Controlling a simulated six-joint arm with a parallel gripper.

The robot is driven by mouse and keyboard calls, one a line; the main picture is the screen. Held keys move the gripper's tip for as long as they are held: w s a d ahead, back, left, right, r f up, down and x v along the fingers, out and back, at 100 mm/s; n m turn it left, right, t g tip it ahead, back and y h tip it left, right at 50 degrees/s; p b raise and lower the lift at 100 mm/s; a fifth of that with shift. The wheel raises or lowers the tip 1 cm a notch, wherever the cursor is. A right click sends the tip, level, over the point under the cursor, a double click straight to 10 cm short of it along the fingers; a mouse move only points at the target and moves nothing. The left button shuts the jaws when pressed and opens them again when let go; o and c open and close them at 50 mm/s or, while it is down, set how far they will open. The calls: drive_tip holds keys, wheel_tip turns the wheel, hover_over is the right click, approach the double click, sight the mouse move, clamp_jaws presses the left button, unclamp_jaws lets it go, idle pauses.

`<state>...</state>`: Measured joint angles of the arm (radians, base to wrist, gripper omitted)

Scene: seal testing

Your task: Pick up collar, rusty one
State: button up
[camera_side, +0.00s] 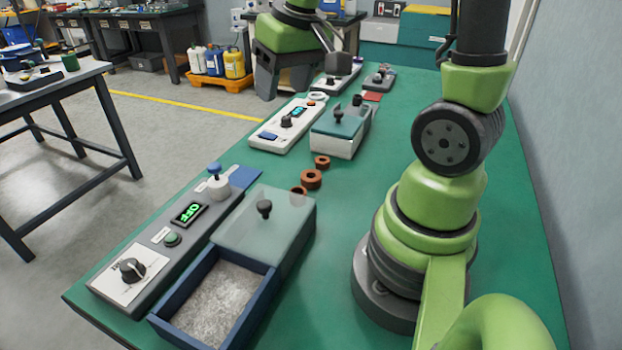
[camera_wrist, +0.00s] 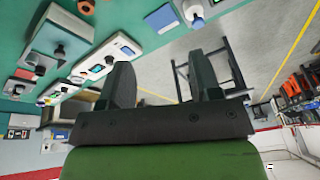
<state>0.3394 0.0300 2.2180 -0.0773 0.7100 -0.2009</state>
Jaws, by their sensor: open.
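In the side view, three rusty-brown ring-shaped collars lie in a row on the green table. The largest collar (camera_side: 311,179) is in the middle, a smaller collar (camera_side: 322,162) is just behind it, and another collar (camera_side: 298,196) is at the edge of the near box, partly covered. I cannot tell which is the task's one. My gripper (camera_wrist: 160,60) is open and empty in the wrist view, pointing across the room and table. An orange-brown piece (camera_wrist: 86,7) at the wrist view's top edge may be a collar.
A blue-edged box (camera_side: 273,266) with a translucent knobbed lid stands nearest. A grey control panel (camera_side: 155,262) is to its left. A white box with a green lid (camera_side: 340,128) and a white panel (camera_side: 282,128) stand behind the collars.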

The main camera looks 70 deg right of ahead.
drive_tip(key=d+f+g, duration=0.2)
drive_tip(key=d+f, duration=0.5)
drive_tip(key=f, duration=0.2)
drive_tip(key=g, duration=0.1)
hover_over(311, 173)
drive_tip(key=a, duration=0.1)
drive_tip(key=f, duration=0.8)
drive_tip(key=shift+s+a+f, duration=0.1)
drive_tip(key=shift+s+f, duration=0.15)
drive_tip(key=shift+f, duration=3.15)
drive_tip(key=shift+c, duration=0.2)
drive_tip(key=c, duration=0.8)
